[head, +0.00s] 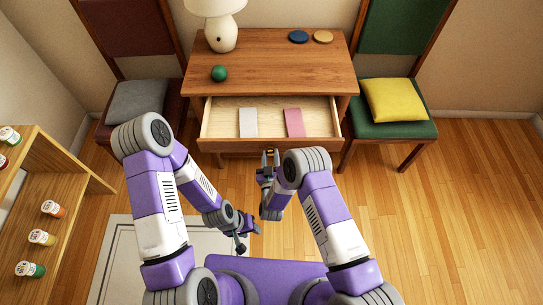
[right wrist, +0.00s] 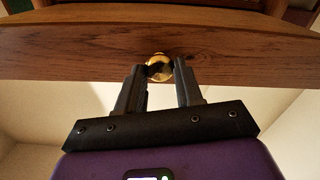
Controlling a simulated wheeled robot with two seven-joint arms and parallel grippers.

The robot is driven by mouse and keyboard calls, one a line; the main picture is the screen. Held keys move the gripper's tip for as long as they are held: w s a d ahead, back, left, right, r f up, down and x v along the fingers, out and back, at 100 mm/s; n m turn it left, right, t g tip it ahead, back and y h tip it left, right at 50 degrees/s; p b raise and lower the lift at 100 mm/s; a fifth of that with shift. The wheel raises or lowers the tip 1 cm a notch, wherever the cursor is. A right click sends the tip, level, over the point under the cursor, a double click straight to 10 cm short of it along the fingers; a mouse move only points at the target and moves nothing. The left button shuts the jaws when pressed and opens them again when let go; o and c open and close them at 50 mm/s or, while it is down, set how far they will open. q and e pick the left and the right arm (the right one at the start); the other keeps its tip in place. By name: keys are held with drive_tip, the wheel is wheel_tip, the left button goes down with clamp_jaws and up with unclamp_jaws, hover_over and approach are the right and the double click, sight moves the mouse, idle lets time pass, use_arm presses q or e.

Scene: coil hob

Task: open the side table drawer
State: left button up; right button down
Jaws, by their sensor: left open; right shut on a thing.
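The wooden side table (head: 270,68) stands against the back wall. Its drawer (head: 270,145) is pulled out toward me, and its inside shows. A grey-white item (head: 247,123) and a pink item (head: 294,122) lie in it, apart from each other. My right gripper (head: 270,158) is at the middle of the drawer front. In the right wrist view its two fingers are shut on a round brass knob (right wrist: 160,67) on the drawer's wooden front (right wrist: 85,57). My left gripper (head: 249,239) is open and empty, low over the floor in front of the table.
A lamp (head: 221,35), a green ball (head: 219,73) and two round coasters (head: 299,37) are on the tabletop. A chair with a grey cushion (head: 138,99) stands left, one with a yellow cushion (head: 394,100) right. A shelf with jars (head: 75,200) is at the left edge. Floor at right is clear.

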drive_tip(key=c, duration=0.7)
unclamp_jaws()
drive_tip(key=shift+c, duration=0.2)
drive_tip(key=shift+s, duration=0.1)
drive_tip(key=s+p, duration=0.2)
drive_tip(key=s, duration=0.5)
drive_tip(key=shift+s+d, duration=0.2)
drive_tip(key=shift+d, duration=0.1)
drive_tip(key=s+d+f+m+g+p, duration=0.25)
drive_tip(key=d+f+g, duration=0.25)
drive_tip(key=d+g, duration=0.35)
drive_tip(key=s+d+r+m+g+y, duration=0.1)
drive_tip(key=s+g, duration=0.3)
drive_tip(key=s, duration=0.4)
drive_tip(key=s+d+r+m+g+y, duration=0.1)
drive_tip(key=s+d+r+m+g, duration=0.1)
drive_tip(key=s, duration=0.6)
drive_tip(key=d+r+g, duration=0.1)
drive_tip(key=d+g, duration=0.1)
drive_tip(key=g, duration=0.1)
drive_tip(key=shift+s+y, duration=0.15)
drive_tip(key=shift+y, duration=0.15)
